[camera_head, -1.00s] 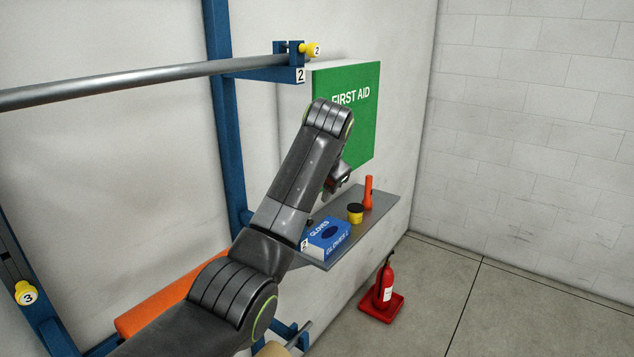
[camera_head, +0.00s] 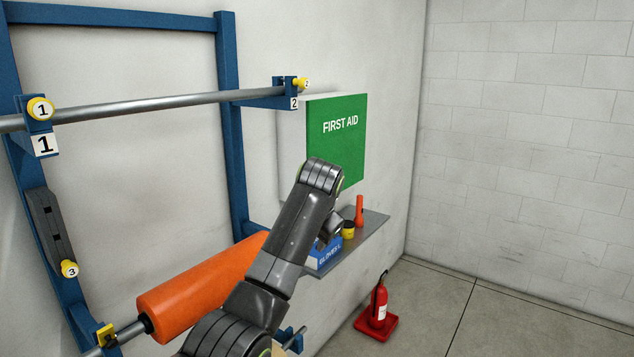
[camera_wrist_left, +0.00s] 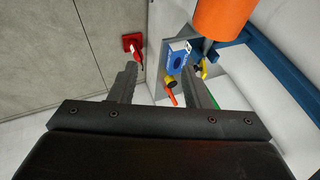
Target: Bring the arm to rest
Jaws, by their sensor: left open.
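My left arm (camera_head: 295,230) rises from the bottom middle of the head view, bent at its upper joint. Its left gripper (camera_head: 330,232) is mostly hidden behind the arm, in front of the wall shelf. In the left wrist view the two fingers of the left gripper (camera_wrist_left: 163,82) stand apart with nothing held between them. Beyond them show the blue gloves box (camera_wrist_left: 178,56) and an orange torch (camera_wrist_left: 173,99). My right gripper is in neither view.
A blue rack (camera_head: 231,130) holds a metal bar (camera_head: 170,107) and an orange roll (camera_head: 200,288) at left. A green first aid box (camera_head: 337,145) hangs above the grey shelf (camera_head: 372,228). A red extinguisher (camera_head: 379,303) stands on the floor. The floor at right is clear.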

